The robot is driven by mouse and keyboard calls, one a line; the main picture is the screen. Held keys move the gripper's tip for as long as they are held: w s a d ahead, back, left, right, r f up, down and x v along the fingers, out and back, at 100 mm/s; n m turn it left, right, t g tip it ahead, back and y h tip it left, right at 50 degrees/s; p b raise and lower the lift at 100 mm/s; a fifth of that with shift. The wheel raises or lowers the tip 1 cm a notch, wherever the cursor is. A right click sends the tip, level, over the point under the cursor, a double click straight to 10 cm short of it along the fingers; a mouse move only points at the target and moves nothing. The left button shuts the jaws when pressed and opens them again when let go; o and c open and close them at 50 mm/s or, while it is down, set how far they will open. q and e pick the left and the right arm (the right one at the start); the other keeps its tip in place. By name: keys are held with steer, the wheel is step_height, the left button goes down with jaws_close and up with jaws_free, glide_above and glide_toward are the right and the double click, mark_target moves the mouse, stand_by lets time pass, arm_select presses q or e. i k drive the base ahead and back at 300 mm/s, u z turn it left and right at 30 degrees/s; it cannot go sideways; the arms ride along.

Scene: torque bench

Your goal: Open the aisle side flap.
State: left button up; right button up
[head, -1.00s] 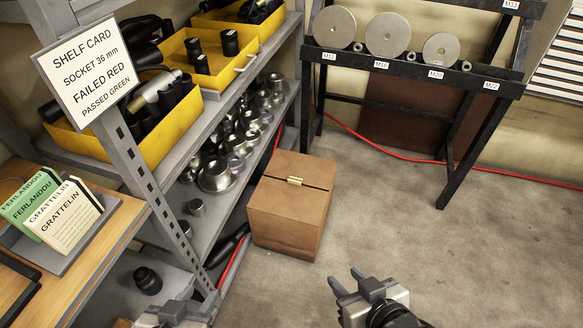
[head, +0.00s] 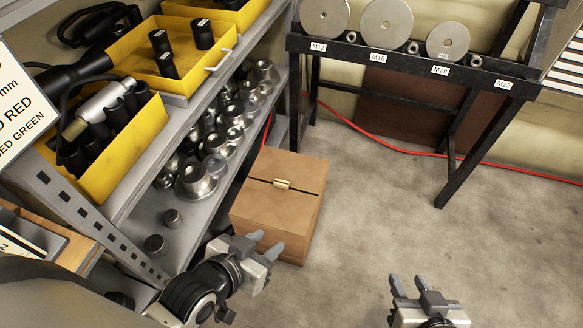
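A closed brown box (head: 277,215) stands on the floor beside the shelf. Its top has two flaps split by a dark seam, with a small brass-coloured clasp (head: 282,184) across the seam. The far flap (head: 292,167) and the near flap (head: 274,200) both lie flat. I cannot tell from labels which is the aisle side. My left gripper (head: 272,242) is in front of the box's lower near face, fingers apart and empty; it hides part of that face. My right gripper (head: 408,284) is low in the picture, right of the box, fingers apart and empty.
The grey shelf (head: 190,212) with metal sockets and yellow bins (head: 140,140) stands left of the box. A black rack (head: 400,62) with discs stands behind right. A red cable (head: 400,150) lies along the wall. Floor (head: 370,220) right of the box is clear.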

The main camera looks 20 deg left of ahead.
mark_target(275, 205)
steer(key=z, duration=0.8)
steer(key=i, duration=1.45)
steer(key=u, duration=2.3)
